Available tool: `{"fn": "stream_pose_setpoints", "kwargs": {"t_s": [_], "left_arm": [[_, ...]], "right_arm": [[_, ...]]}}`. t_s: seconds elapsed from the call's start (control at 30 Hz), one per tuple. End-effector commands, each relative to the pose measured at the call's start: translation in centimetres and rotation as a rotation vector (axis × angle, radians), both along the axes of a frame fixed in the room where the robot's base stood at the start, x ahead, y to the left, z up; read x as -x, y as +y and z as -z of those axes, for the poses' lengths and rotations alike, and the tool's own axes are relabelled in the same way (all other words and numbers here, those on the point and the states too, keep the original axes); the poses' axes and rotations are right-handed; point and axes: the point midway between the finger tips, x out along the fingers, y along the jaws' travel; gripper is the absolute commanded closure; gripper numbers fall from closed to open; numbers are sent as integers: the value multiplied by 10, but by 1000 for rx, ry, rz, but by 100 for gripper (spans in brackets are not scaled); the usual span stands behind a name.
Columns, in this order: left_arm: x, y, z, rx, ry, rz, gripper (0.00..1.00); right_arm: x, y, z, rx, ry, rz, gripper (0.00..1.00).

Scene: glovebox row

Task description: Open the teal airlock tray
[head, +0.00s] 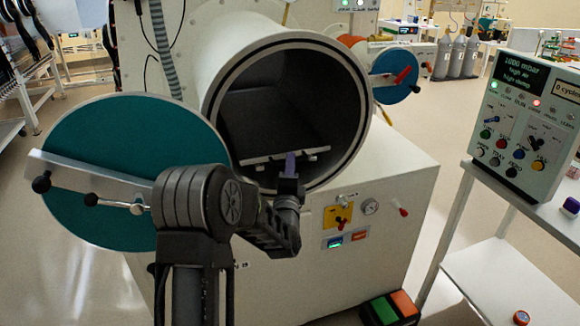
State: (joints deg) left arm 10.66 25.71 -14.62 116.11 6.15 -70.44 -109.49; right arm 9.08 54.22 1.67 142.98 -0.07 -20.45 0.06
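The airlock is a wide cream cylinder (228,62) with a dark inside, and its round teal door (120,125) stands swung open to the left. Inside lies a dark tray (270,115) with a pale bar (256,159) along its front edge. My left arm reaches up from below, and my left gripper (290,163) is at the bar, right of its middle. Only a narrow purple finger part shows, overlapping the bar. I cannot tell whether it grips or touches the bar. My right gripper is not in view.
A smaller port with a blue door (397,75) and red handle is behind on the right. A control box (525,120) stands on a white side table (500,207) at right. Red and green pedals (390,308) lie on the floor below the cabinet.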

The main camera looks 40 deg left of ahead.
Motion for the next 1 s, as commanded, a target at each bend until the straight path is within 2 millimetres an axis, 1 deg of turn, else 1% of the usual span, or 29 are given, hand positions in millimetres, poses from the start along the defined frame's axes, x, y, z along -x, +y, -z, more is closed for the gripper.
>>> {"fn": "stream_pose_setpoints", "kwargs": {"t_s": [0.13,0.17,0.53,1.0], "left_arm": [[0,0,0,0,0,0,68],[0,0,0,0,0,0,70],[0,0,0,1,1,0,100],[0,0,1,1,1,0,100]], "right_arm": [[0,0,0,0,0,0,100],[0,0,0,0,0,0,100],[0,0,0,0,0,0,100],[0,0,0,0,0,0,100]]}}
